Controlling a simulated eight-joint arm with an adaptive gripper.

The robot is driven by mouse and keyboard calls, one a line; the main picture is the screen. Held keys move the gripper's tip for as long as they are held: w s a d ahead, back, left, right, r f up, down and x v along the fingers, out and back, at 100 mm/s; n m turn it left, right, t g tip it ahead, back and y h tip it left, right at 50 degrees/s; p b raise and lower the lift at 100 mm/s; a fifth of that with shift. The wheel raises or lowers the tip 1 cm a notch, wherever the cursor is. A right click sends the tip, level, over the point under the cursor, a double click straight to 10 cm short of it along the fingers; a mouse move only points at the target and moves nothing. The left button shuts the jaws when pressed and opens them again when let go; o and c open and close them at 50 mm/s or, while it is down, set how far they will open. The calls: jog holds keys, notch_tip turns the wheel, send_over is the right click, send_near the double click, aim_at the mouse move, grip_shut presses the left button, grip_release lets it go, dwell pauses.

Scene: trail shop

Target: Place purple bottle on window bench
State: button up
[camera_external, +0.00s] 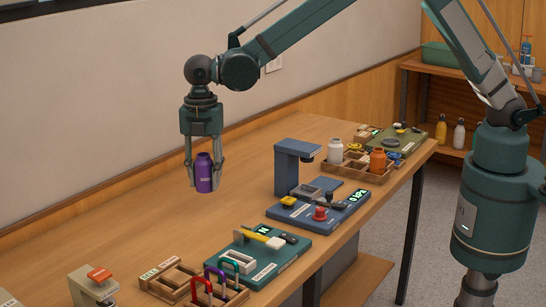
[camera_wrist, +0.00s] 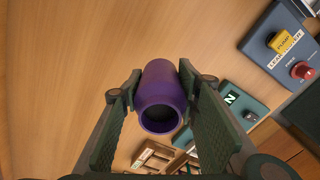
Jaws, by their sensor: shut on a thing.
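The purple bottle (camera_external: 204,174) is upright between the fingers of my gripper (camera_external: 203,168). My gripper is shut on it and holds it above the wooden bench (camera_external: 150,215). In the wrist view the bottle (camera_wrist: 161,98) sits between both fingers of my gripper (camera_wrist: 158,92), with its round dark opening facing the camera. I cannot tell which surface is the window bench, as no window or label for it shows.
A blue test station (camera_external: 292,168) stands right of the bottle. Nearer are a green board (camera_external: 270,270) with tools and a wooden rack (camera_external: 167,280) with carabiners. A wooden tray with white (camera_external: 335,151) and orange (camera_external: 377,161) bottles is farther back. Shelves (camera_external: 455,154) stand at the back right.

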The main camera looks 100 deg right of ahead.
jog(key=s+f+m+b, duration=0.1)
jog(key=s+f+m, duration=0.1)
jog(key=s+m, duration=0.1)
jog(key=s+d+f+m+b, duration=0.1)
jog(key=s+m, duration=0.3)
jog(key=m, duration=0.1)
jog(key=s+f+m+b, duration=0.1)
jog(key=s+f+m, duration=0.1)
jog(key=s+m, duration=0.2)
jog(key=shift+s+d+f, duration=0.15)
jog(key=shift+s+f, duration=0.05)
jog(key=shift+f, duration=0.1)
jog(key=shift+s+d+f+m+b, duration=0.15)
jog(key=shift+s+f+m, duration=0.1)
jog(key=shift+s+m, duration=0.4)
jog(key=shift+s+a+f+m+b, duration=0.1)
jog(key=shift+s+f+m+b, duration=0.1)
jog(key=shift+s+m, duration=0.45)
jog(key=shift+w, duration=0.25)
